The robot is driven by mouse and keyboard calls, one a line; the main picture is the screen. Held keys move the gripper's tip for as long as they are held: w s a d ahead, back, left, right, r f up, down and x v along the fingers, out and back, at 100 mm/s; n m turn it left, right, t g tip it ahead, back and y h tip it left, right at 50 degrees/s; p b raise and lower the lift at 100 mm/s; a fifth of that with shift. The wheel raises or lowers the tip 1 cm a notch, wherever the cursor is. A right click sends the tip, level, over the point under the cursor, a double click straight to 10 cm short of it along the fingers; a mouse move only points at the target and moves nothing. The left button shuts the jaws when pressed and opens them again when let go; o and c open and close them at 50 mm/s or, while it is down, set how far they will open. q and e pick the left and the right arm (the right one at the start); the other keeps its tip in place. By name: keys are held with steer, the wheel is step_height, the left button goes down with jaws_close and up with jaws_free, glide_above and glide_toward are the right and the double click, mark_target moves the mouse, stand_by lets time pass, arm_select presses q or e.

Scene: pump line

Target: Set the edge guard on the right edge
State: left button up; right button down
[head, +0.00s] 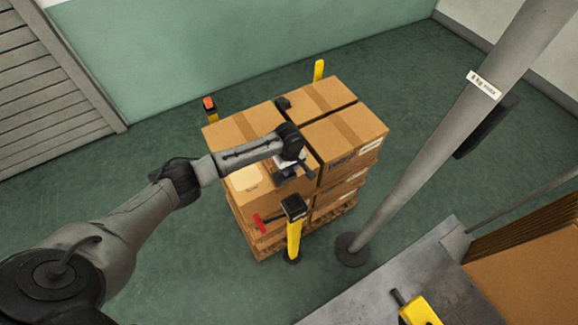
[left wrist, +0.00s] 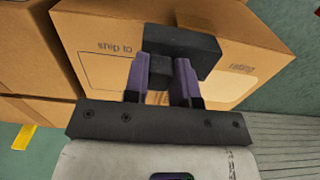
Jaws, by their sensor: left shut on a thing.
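My left gripper (head: 291,174) is over the front part of the stacked cartons (head: 240,128), near the left-front carton's top. In the left wrist view its purple fingers (left wrist: 164,78) are shut on a dark, angular block, which looks like the edge guard (left wrist: 180,42). The guard is in front of a carton face printed "ship to" and "rating"; I cannot tell whether it touches the carton. A similar small dark piece (head: 283,103) sits at the far edge of the stack, between the top cartons. My right gripper is not in view.
The cartons stand on a wooden pallet (head: 270,253). A yellow post with a black top (head: 294,235) stands in front, another yellow post (head: 318,70) behind. A grey pole (head: 430,150) leans across the right. A metal surface (head: 360,300) holds a yellow tool (head: 420,312). Floor at left is clear.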

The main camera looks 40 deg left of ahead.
arm_select(q)
steer(key=shift+a+f, duration=0.1)
steer(key=shift+f, duration=0.45)
steer(key=shift+f, duration=0.15)
jaws_close()
steer(key=o, duration=1)
jaws_free()
steer(key=shift+s+r+p, duration=0.15)
steer(key=shift+r+p, duration=0.75)
steer(key=shift+p, duration=0.35)
steer(key=shift+r+p, duration=0.5)
steer(key=shift+p, duration=0.1)
step_height(320, 180, up, 4)
steer(key=p, duration=0.5)
steer(key=shift+r+p, duration=0.25)
steer(key=shift+p, duration=0.05)
